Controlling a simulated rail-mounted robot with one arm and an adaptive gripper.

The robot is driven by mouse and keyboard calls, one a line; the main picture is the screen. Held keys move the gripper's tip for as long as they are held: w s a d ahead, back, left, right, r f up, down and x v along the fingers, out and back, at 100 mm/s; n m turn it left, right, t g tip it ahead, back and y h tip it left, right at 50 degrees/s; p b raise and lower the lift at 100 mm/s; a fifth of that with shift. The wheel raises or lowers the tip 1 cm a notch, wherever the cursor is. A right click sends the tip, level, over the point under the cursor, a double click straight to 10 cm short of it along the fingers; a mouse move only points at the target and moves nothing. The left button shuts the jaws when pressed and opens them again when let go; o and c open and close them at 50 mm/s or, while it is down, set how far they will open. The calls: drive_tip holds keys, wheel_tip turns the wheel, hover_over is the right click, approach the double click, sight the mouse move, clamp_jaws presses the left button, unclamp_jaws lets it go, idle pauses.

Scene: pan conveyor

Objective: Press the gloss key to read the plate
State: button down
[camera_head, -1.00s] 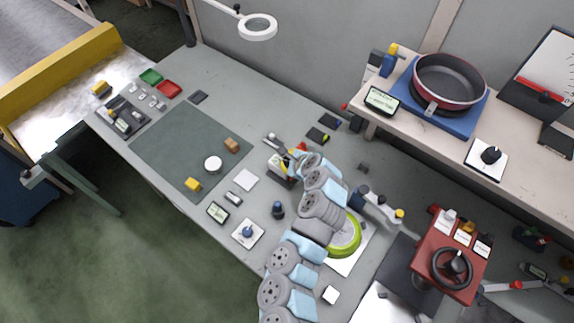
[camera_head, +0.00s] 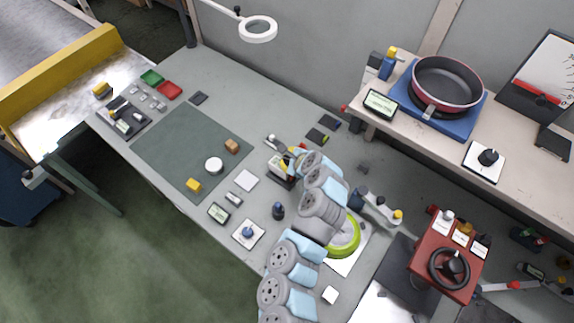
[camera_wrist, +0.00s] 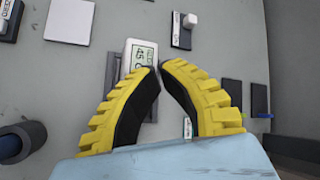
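A small meter with a lit display (camera_wrist: 141,52) lies under my fingertips in the wrist view; its digits read about 45, partly cut off. In the head view the meter (camera_head: 279,167) is beside my gripper, partly covered by it. My gripper (camera_wrist: 158,68) has yellow-ribbed black fingers whose tips come together over the meter's lower end, with nothing between them. I cannot tell whether the tips touch the meter. No key marked gloss can be made out; the meter's lower part is hidden by the fingers.
A dark block with a white knob (camera_wrist: 183,29) stands near the meter. A white square plate (camera_wrist: 67,20) lies left of it, and a dark round knob (camera_wrist: 22,143) stands at lower left. Dark flat pads (camera_wrist: 232,93) lie at right. Bare grey bench lies between.

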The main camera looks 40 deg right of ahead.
drive_tip(key=shift+r, duration=0.1)
drive_tip(key=shift+r+p, duration=1.4)
drive_tip(key=shift+r, duration=1.05)
